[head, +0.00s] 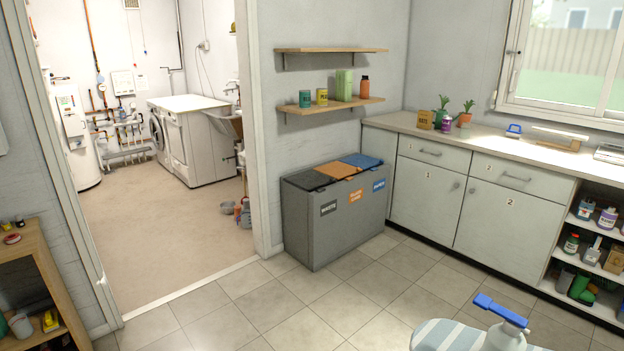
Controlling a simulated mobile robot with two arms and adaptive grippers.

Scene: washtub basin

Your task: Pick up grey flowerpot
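I cannot single out the grey flowerpot with certainty. A pale grey pot-like container (20,325) stands in the low wooden shelf at the lower left. A grey cylinder (565,280) stands on the bottom shelf of the open unit at the right. These are small, and their exact kind is hard to tell. Neither of my grippers is in view.
A doorway opens onto a laundry room with white machines (195,140). A grey three-lid bin (330,222) stands right of it. A counter (480,138) with drawers runs along the right. A spray bottle (507,335) stands at a striped surface (440,336) in front. The middle floor is clear.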

